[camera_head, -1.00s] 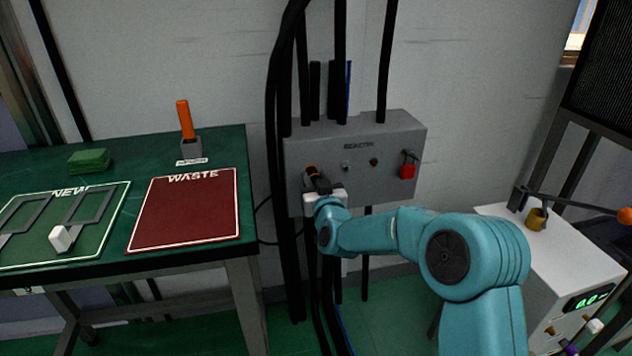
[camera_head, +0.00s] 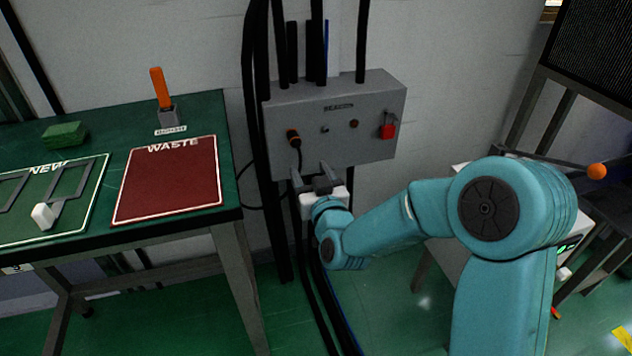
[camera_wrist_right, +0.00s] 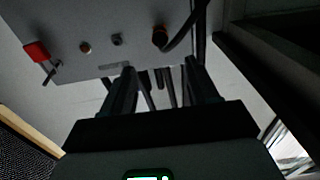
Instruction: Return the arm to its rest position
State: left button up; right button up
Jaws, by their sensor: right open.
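My right arm, teal, comes in from the right in the head view. Its gripper (camera_head: 312,178) is open and empty, just below and in front of the grey wall box (camera_head: 365,105). An orange-and-black plug (camera_head: 293,137) with a dark cable sits on the box's front, above the gripper and apart from it. In the right wrist view the two fingers (camera_wrist_right: 157,82) stand apart with nothing held between them. The plug (camera_wrist_right: 160,37) and the box (camera_wrist_right: 70,22) show beyond them. My left gripper is not in view.
A green table at the left carries a red WASTE mat (camera_head: 170,185), a NEW mat (camera_head: 85,215), a green block (camera_head: 64,134) and an orange-handled item (camera_head: 160,88). A white machine stands at the right.

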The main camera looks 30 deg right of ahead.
jog(key=s+a+f+n+g+y, duration=0.1)
jog(key=s+a+f+g, duration=0.15)
jog(key=f, duration=0.55)
jog(key=s+a+f+g+y, duration=0.2)
jog(key=s+a+f, duration=0.15)
jog(key=f, duration=0.45)
jog(key=s+a+f+n+g+y, duration=0.15)
jog(key=s+f, duration=0.25)
jog(key=f, duration=0.4)
jog(key=s+a+f+m+g+y, duration=0.1)
jog(key=s+a+f+g, duration=0.25)
jog(key=s, duration=0.25)
jog(key=s+a+f+g+y, duration=0.1)
jog(key=s+a+f+g, duration=0.15)
jog(key=s+f, duration=0.2)
jog(key=s+a+f+m+g+y, duration=0.1)
jog(key=s+a+f+g+y, duration=0.2)
jog(key=s, duration=0.4)
notch_tip(320, 180, up, 29)
jog(key=s+g+h+p, duration=0.1)
jog(key=g+p, duration=0.1)
jog(key=p, duration=2.8)
jog(key=shift+s+a+r, duration=0.15)
jog(key=shift+s+a, duration=0.15)
jog(key=shift+a, duration=0.1)
jog(key=shift+d, duration=0.1)
